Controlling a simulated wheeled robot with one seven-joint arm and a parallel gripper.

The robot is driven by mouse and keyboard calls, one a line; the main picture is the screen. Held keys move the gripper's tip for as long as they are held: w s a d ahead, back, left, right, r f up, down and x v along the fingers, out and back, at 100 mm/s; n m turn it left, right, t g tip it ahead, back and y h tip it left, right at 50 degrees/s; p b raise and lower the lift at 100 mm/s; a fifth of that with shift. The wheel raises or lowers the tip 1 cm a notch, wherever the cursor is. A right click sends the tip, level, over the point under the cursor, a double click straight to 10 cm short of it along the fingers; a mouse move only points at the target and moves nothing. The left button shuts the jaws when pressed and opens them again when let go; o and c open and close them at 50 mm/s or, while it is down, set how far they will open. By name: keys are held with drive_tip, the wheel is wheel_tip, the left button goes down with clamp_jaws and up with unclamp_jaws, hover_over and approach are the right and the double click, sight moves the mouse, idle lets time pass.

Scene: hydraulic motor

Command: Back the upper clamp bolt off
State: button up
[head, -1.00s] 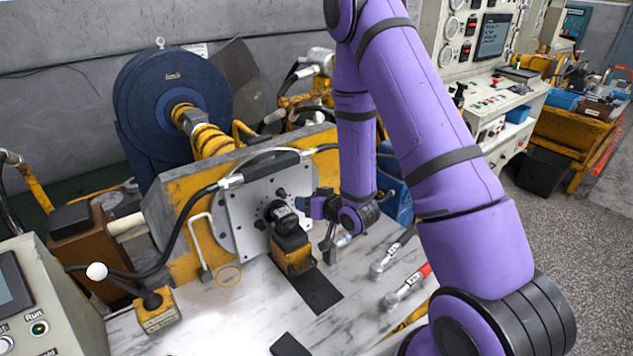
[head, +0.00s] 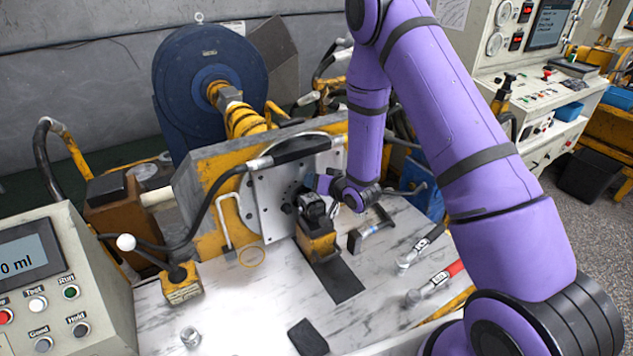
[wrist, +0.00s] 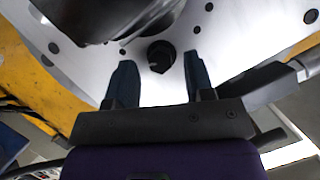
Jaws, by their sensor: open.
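A black hydraulic motor (head: 314,207) sits on a yellow block (head: 317,240) against the grey mounting plate (head: 261,205). My gripper (head: 312,184) is just above and beside the motor, close to the plate. In the wrist view, my gripper (wrist: 159,62) is open, with two dark blue fingers. A dark bolt head (wrist: 160,57) on the plate shows between the fingertips, with a gap on each side. It appears to be the upper clamp bolt. In the head view my gripper and wrist hide this part of the plate. A dark rounded body (wrist: 110,15) fills the wrist view's top left.
A black hose (head: 215,205) arches left of the plate. A control box (head: 60,285) stands at left. The bench front (head: 250,315) is mostly clear.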

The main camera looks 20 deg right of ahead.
drive_tip(key=shift+w+a+f, duration=0.1)
drive_tip(key=shift+w+a, duration=0.05)
drive_tip(key=shift+w, duration=0.1)
clamp_jaws()
drive_tip(key=n+h, duration=0.2)
drive_tip(key=n, duration=0.1)
drive_tip(key=n+h, duration=0.1)
drive_tip(key=shift+a, duration=0.3)
drive_tip(key=n+h, duration=0.1)
drive_tip(key=n, duration=0.1)
drive_tip(key=n+t+h, duration=0.1)
drive_tip(key=n, duration=0.1)
drive_tip(key=shift+s+a+n+h, duration=0.1)
drive_tip(key=shift+a+n+h, duration=0.05)
drive_tip(key=shift+n+h, duration=0.2)
idle(0.3)
idle(0.3)
